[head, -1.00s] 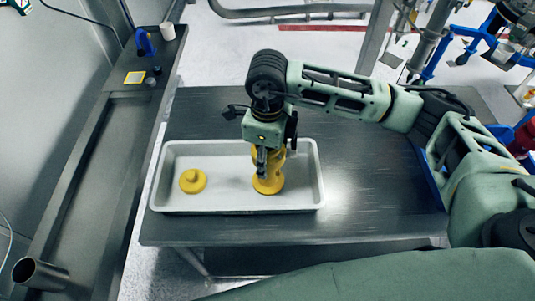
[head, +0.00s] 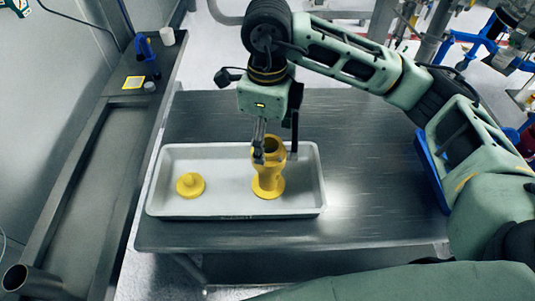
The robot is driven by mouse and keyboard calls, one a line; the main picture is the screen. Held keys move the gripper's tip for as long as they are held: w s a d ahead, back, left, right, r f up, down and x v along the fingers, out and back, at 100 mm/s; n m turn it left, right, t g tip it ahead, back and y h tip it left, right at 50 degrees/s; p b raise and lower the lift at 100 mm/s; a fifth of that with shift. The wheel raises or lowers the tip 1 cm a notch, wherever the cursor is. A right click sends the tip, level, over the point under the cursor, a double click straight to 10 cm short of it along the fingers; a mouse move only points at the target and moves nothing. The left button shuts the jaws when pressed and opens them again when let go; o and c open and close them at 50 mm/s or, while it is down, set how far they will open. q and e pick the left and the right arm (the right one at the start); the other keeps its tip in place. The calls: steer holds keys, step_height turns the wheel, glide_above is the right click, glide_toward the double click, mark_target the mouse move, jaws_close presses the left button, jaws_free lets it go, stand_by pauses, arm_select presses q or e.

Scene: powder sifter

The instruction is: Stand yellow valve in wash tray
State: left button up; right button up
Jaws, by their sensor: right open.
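The yellow valve (head: 268,179) stands upright in the right half of the white wash tray (head: 228,210), its open top facing up. My right gripper (head: 275,158) is open above it, with its fingers at either side of the valve's upper part; I cannot tell whether they touch it. A smaller round yellow part (head: 190,185) with a knob lies in the left half of the tray. My left gripper is not in view.
The tray sits on a steel table (head: 380,190) with free room to its right. A dark counter (head: 75,190) on the left carries a blue object (head: 146,49), a white cup (head: 167,35) and a metal cylinder (head: 30,278).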

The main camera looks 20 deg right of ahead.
steer(key=shift+r+b, duration=0.35)
steer(key=shift+r, duration=1.65)
steer(key=shift+s+f, duration=0.1)
